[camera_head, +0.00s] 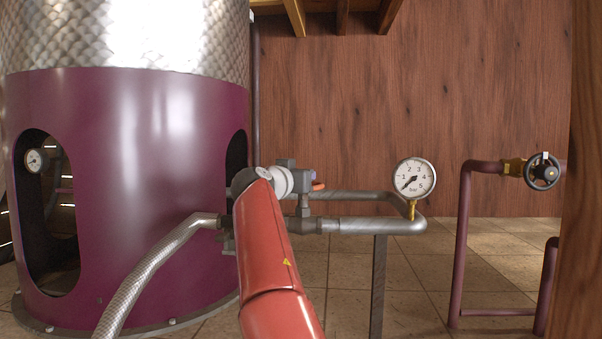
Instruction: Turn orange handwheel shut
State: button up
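The orange handwheel (319,187) shows only as a small orange edge beside the pipework in the middle of the view. The rest of it is hidden behind the end of my arm. My gripper (308,181) is at the handwheel, past the pale wrist ring of my red arm. Its fingers are too small and too covered to make out, so I cannot tell whether they are apart, closed or touching the wheel. A grey pipe (365,225) runs right from below the handwheel.
A round pressure gauge (414,178) stands on the pipe's right end. A large purple still (150,180) fills the left, with a braided hose (150,277) in front. A black handwheel (542,171) sits on purple pipework at right. A wooden post (585,250) edges the view.

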dwell(0.4)
jog(key=o, duration=1)
jog(key=shift+c, duration=0.2)
jog(key=b+v, duration=0.4)
jog(key=v, duration=0.3)
jog(key=shift+s+a+b, duration=0.25)
jog(key=shift+s+b, duration=0.05)
jog(key=shift+s, duration=0.05)
